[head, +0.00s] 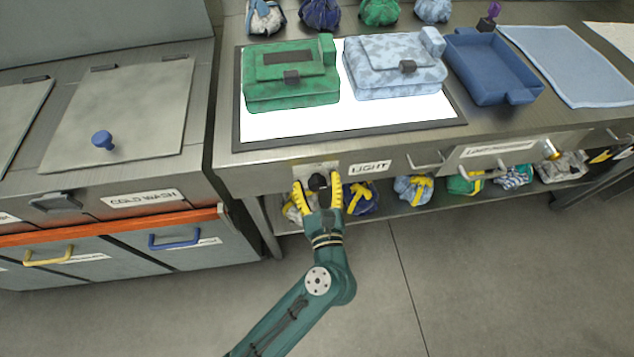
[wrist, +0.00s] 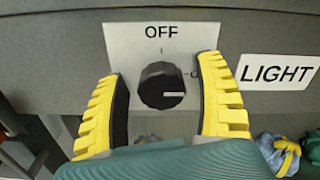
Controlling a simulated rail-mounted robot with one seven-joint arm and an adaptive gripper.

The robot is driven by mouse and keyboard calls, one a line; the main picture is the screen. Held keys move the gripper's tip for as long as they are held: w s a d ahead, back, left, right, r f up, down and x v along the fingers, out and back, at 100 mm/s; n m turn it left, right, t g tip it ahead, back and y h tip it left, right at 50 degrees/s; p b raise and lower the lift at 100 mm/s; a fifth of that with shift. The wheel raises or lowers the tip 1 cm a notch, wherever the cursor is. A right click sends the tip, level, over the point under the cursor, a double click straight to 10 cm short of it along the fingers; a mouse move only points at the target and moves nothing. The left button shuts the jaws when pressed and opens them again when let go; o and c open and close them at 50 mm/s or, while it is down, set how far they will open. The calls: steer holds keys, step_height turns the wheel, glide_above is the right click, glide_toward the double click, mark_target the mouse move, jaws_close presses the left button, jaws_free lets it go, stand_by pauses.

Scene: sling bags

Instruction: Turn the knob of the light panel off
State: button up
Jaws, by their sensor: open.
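The black round knob (wrist: 160,86) sits on a light plate (wrist: 125,40) on the bench front, beside the LIGHT label (wrist: 277,72). Its white mark points right, toward a partly hidden marking; OFF is printed above it. The light panel (head: 300,122) on the bench top glows white. My gripper (head: 317,181) is open in front of the knob, which also shows in the head view (head: 318,182). In the wrist view its yellow fingers (wrist: 163,75) stand left and right of the knob, with visible gaps on both sides.
A green bag (head: 290,90) and a pale blue bag (head: 395,80) lie on the panel. A blue tray (head: 488,100) stands to the right. Several bundles lie on the shelf below the bench. A cabinet labelled COLD WASH (head: 140,199) is at left.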

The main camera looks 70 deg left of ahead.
steer(key=c, duration=1.2)
steer(key=shift+n, duration=0.4)
steer(key=n+p, duration=0.1)
steer(key=n, duration=0.2)
steer(key=shift+s+n+p, duration=0.1)
steer(key=shift+n+p, duration=0.25)
steer(key=shift+n, duration=0.05)
steer(key=n, duration=0.4)
steer(key=shift+f+n, duration=0.25)
steer(key=shift+n, duration=0.05)
steer(key=n+b, duration=0.1)
steer(key=n, duration=0.1)
steer(key=n+b, duration=0.1)
steer(key=n, duration=0.2)
steer(key=shift+s+f, duration=0.1)
steer(key=shift+f, duration=0.1)
steer(key=shift+n+b, duration=0.7)
steer(key=shift+n, duration=1.1)
